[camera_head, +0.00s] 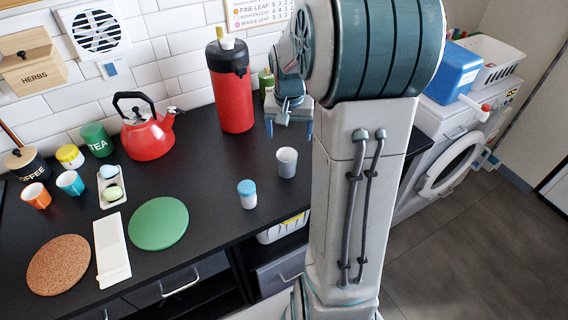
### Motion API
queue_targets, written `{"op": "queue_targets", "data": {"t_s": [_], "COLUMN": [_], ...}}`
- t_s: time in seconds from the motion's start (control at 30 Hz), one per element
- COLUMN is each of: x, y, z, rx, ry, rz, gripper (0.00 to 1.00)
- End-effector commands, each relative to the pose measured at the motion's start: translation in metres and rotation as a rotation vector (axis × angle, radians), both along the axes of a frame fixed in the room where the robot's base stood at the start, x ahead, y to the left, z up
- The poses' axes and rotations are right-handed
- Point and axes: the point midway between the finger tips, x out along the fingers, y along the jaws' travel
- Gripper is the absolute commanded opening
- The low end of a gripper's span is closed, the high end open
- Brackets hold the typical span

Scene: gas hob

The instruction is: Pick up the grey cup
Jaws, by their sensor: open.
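The grey cup (287,163) stands upright on the black countertop, near its front edge and just left of my arm column. My gripper (289,130) is above and slightly behind the cup in the picture, fingers pointing down. Its two blue fingertips are spread apart with nothing between them. The gripper appears apart from the cup; the exact height above it is hard to judge. Part of my arm hides the area to the right of the cup.
A white shaker with a blue lid (247,194) stands left of the cup. A tall red flask (232,87) and a red kettle (147,134) stand behind. A green round mat (158,223) lies to the left. Counter between flask and cup is clear.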

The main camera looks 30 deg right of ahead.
Motion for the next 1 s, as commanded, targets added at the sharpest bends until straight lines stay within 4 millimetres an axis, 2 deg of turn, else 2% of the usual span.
{"op": "queue_targets", "data": {"t_s": [0.3,0.57,0.8,1.0], "x": [0.005,0.007,0.005,0.007], "y": [-0.002,-0.003,0.003,0.001], "z": [-0.060,-0.081,-0.116,-0.130], "rx": [0.003,0.001,0.002,0.001], "ry": [0.005,0.003,0.004,0.002], "rz": [0.002,0.003,0.003,0.002], "gripper": [0.79,0.79,0.79,0.79]}}
